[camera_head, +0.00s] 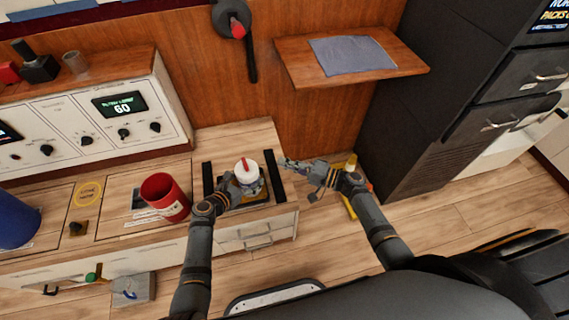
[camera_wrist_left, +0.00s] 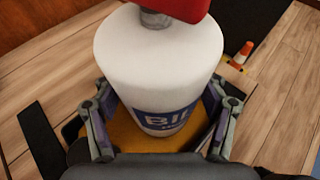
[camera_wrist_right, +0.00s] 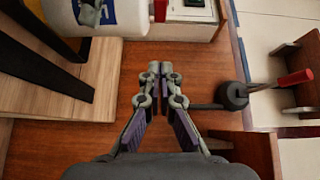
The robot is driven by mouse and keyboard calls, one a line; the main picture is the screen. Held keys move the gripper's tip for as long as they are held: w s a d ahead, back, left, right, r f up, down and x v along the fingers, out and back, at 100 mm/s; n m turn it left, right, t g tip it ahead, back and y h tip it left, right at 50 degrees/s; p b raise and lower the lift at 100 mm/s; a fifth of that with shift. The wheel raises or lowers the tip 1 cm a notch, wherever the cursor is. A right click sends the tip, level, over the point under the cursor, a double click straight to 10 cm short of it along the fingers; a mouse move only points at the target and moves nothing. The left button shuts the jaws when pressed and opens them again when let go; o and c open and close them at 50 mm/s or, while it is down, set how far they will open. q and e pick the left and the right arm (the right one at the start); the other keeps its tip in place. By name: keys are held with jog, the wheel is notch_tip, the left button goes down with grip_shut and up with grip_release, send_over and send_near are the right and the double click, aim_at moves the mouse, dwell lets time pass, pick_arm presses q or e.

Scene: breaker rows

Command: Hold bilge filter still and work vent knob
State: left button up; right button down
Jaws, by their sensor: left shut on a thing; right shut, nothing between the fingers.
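The bilge filter (camera_head: 247,177) is a white canister with a blue label, upright on the counter between two black strips. It also shows large in the left wrist view (camera_wrist_left: 160,60), with part of its label readable, and partly at the top left of the right wrist view (camera_wrist_right: 118,18). The red vent knob (camera_head: 244,164) is on top of it, on a short grey stem (camera_wrist_left: 155,19). My left gripper (camera_head: 229,185) is shut on the filter's lower body, fingers on both sides. My right gripper (camera_head: 285,162) is shut and empty, to the right of the filter and apart from it; its fingertips meet (camera_wrist_right: 160,70).
A red cup (camera_head: 165,197) stands left of my left gripper. A control panel (camera_head: 110,118) stands behind the counter. A wooden shelf (camera_head: 300,68) with a grey cloth (camera_head: 352,55) juts from the wall at upper right. A red-handled lever (camera_head: 237,27) is on the wall.

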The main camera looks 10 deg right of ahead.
aim_at(254, 164)
jog(key=shift+w+a, duration=0.5)
jog(key=shift+a, duration=1.05)
jog(key=shift+w+a, duration=0.55)
jog(key=shift+a, duration=0.95)
jog(key=shift+w+a, duration=0.5)
jog(key=shift+a, duration=1.05)
jog(key=shift+w+a, duration=0.2)
jog(key=shift+a, duration=0.2)
jog(key=shift+w, duration=0.15)
